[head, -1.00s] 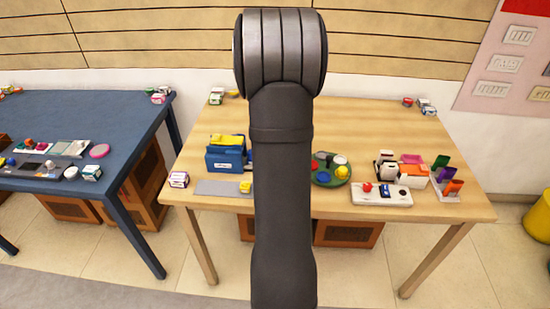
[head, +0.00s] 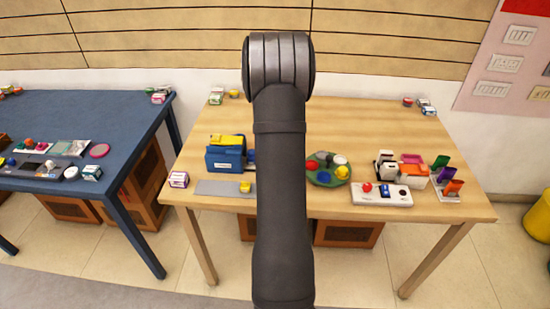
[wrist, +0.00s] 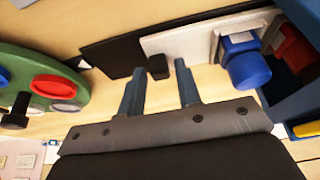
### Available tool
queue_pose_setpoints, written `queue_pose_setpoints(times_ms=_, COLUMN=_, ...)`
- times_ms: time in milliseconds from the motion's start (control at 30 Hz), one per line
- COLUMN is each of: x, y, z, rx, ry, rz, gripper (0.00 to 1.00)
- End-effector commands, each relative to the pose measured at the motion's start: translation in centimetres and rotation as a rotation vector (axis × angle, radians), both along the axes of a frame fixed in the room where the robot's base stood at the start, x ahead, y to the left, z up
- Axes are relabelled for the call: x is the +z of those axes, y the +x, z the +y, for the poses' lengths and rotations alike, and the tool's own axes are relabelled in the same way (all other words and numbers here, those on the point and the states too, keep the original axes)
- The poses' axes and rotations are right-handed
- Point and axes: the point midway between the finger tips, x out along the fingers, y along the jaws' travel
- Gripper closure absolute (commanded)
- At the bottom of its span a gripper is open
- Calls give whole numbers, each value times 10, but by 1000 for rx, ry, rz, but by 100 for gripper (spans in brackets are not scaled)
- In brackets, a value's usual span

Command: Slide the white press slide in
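A white slide plate (wrist: 190,38) shows at the top middle of the wrist view, next to a flat black plate (wrist: 115,52). A small black knob (wrist: 157,67) stands at the join of the two plates. A blue round part (wrist: 247,68) sits at the white plate's right end. My gripper (wrist: 159,69) is open, with its two fingers apart. The knob shows between the fingertips in the picture; I cannot tell whether they touch it. In the head view, my arm hides the gripper and most of this area.
A blue box (head: 224,159) stands left of my arm and a green round tray (head: 316,181) stands right of it. A white panel with a red button (head: 368,187) lies further right. The table's (head: 370,125) back middle is clear.

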Motion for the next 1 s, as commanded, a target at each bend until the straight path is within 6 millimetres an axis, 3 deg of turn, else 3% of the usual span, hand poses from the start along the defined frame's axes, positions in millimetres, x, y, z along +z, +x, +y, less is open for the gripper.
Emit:
queue_pose_setpoints(times_ms=33, x=0, y=0, z=0, rx=0, ry=0, rz=0, gripper=80)
queue_pose_setpoints(times_ms=133, x=0, y=0, z=0, rx=0, ry=0, rz=0, gripper=99)
queue_pose_setpoints(times_ms=333, x=0, y=0, z=2, rx=1, ry=0, rz=0, gripper=100)
queue_pose_setpoints(times_ms=600, x=0, y=0, z=32, rx=3, ry=-1, rz=0, gripper=100)
queue_pose_setpoints(times_ms=867, x=0, y=0, z=32, rx=0, ry=0, rz=0, gripper=100)
queue_pose_setpoints(times_ms=900, x=0, y=0, z=32, rx=0, ry=0, rz=0, gripper=76)
queue_pose_setpoints(times_ms=1000, x=0, y=0, z=32, rx=0, ry=0, rz=0, gripper=60)
